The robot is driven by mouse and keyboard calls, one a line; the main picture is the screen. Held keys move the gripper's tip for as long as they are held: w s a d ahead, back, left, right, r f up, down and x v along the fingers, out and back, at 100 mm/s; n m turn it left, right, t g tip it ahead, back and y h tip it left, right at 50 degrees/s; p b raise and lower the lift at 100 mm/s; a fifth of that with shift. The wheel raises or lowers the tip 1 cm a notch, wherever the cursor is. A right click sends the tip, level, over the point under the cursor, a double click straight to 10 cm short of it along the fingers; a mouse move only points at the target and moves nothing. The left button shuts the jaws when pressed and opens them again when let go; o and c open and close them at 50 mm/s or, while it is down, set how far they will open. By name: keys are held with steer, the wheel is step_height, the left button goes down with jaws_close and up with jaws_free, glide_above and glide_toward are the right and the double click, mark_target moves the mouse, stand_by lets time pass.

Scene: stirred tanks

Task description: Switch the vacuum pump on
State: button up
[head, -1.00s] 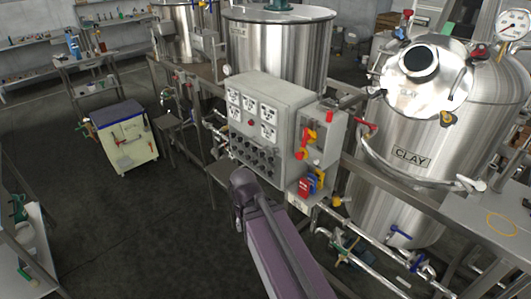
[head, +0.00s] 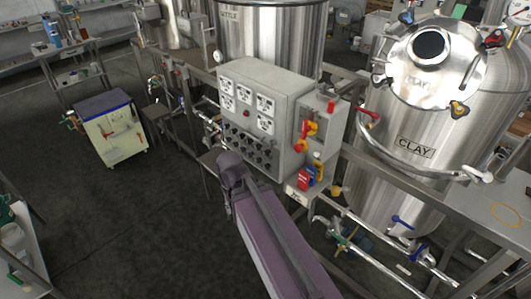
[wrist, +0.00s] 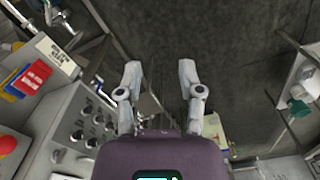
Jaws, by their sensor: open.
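A grey control box (head: 262,115) stands on the steel frame in the middle of the head view, with several dials above rows of dark knobs. Its knobs also show at the left of the wrist view (wrist: 85,128). A red and yellow handle (head: 308,131) is on its right-hand face. I cannot tell which thing is the vacuum pump or its switch. My gripper (wrist: 160,82) is open and empty in the wrist view, with dark floor behind its fingers, to the right of the knobs.
Red and blue blocks (wrist: 28,80) sit beside a white label plate (wrist: 50,52). A steel tank marked CLAY (head: 432,125) stands right, with pipes (head: 375,228) below it. A wheeled cabinet (head: 112,130) stands left. The floor (head: 140,215) between is clear.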

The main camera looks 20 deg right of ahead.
steer(key=n+t+h+b, duration=0.6)
steer(key=n+h+b, duration=1.1)
steer(key=n+b, duration=0.95)
glide_toward(266, 154)
steer(key=a+n+p, duration=0.2)
steer(key=a, duration=0.1)
steer(key=shift+s+a+r+m, duration=0.15)
steer(key=shift+s+m, duration=0.1)
steer(key=shift+x, duration=6.95)
